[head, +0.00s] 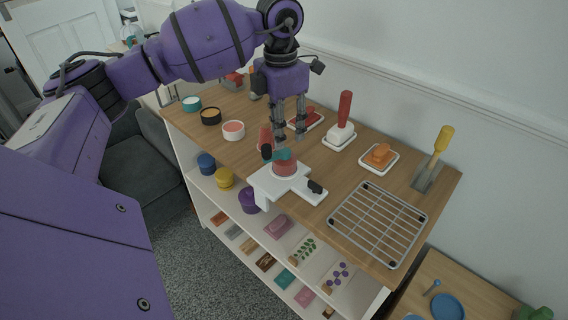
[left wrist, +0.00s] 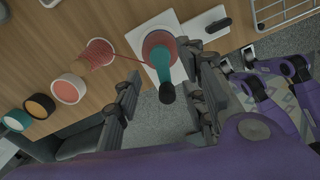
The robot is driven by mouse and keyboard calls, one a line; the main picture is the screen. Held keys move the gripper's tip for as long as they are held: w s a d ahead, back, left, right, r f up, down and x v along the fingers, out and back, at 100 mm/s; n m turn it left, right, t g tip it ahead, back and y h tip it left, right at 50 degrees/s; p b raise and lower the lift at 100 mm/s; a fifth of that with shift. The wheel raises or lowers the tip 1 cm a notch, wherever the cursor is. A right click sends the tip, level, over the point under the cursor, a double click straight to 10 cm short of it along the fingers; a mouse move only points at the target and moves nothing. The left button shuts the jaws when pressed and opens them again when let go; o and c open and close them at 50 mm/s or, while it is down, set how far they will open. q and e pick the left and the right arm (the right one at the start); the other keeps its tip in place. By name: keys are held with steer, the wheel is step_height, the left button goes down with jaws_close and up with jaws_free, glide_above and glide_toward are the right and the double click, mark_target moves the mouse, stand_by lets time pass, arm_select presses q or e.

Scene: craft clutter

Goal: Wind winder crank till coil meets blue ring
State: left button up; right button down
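The winder (head: 267,183) is a white base at the table's front edge; it also shows in the left wrist view (left wrist: 152,80). On it sits a red coil (head: 285,170) under a teal crank (left wrist: 162,60) with a black knob (left wrist: 167,93). The knob points toward the front. I cannot make out a blue ring. My left gripper (head: 290,136) is open above the winder. In the left wrist view its fingers stand on either side of the knob, apart from it. My right gripper (left wrist: 238,60) appears open and empty at the right of that view.
A red thread runs to the winder from a red spool (left wrist: 98,52). Three tubs, including a pink one (head: 233,130), stand to the left. A wire rack (head: 380,222) lies right. A red-handled tool on a white dish (head: 339,138) and an orange block (head: 379,154) stand behind.

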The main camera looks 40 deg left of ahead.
mark_target(281, 152)
arm_select(q)
steer(key=shift+s+f, duration=0.1)
steer(key=shift+s, duration=0.2)
step_height(281, 152, down, 7)
steer(key=shift+f, duration=0.15)
arm_select(e)
steer(key=shift+s, duration=0.3)
arm_select(q)
jaws_close()
arm_select(e)
steer(key=shift+r, duration=0.1)
arm_select(q)
steer(key=shift+n, duration=0.4)
arm_select(e)
steer(key=shift+w+r, duration=0.1)
steer(key=shift+r, duration=0.05)
